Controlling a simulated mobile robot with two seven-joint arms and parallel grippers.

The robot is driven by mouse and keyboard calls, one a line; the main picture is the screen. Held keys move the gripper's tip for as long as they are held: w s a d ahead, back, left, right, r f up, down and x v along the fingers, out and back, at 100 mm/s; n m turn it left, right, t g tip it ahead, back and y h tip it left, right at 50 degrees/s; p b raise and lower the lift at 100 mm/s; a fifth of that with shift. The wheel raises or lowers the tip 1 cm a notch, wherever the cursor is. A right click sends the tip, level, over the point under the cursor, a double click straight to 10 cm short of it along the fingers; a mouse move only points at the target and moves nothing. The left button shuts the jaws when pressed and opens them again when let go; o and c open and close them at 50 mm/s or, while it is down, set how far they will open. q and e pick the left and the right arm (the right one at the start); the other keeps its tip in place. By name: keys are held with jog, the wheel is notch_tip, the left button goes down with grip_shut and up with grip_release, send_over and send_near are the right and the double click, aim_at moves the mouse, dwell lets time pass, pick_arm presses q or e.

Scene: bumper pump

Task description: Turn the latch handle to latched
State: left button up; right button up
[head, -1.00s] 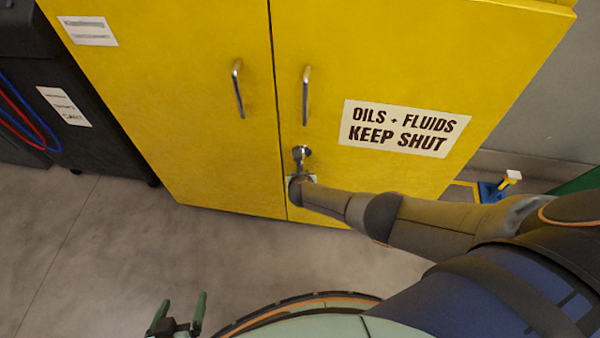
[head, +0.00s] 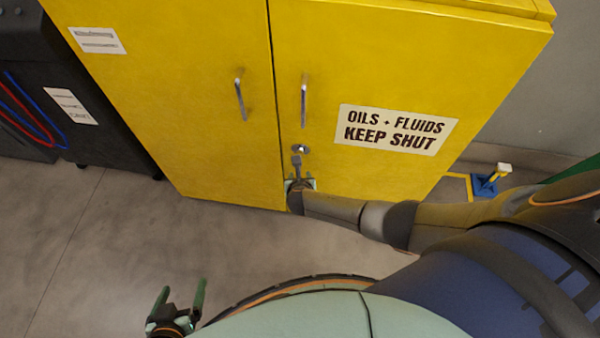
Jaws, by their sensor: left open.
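The latch handle (head: 296,161) is a small grey lever on the right door of the yellow cabinet (head: 210,150). It hangs down from its round silver pivot (head: 300,149), close to the seam between the doors. My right gripper (head: 297,179) is at the lower end of the lever, in front of the door. Its jaws are small and partly hidden by its own body, so I cannot tell whether they grip the lever. My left gripper (head: 181,296) is open and empty, low in the view above the floor, well away from the cabinet.
Two silver door handles (head: 240,97) (head: 304,100) stick out above the latch. A dark cart (head: 70,90) with red and blue hoses stands at the left. A blue and yellow object (head: 487,184) is on the floor at the right. The floor at left is clear.

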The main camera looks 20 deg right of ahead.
jog(key=p+v, duration=0.1)
jog(key=v, duration=0.3)
jog(key=shift+s+a+r+p, duration=0.1)
jog(key=shift+s+r+p, duration=0.1)
jog(key=shift+p, duration=0.2)
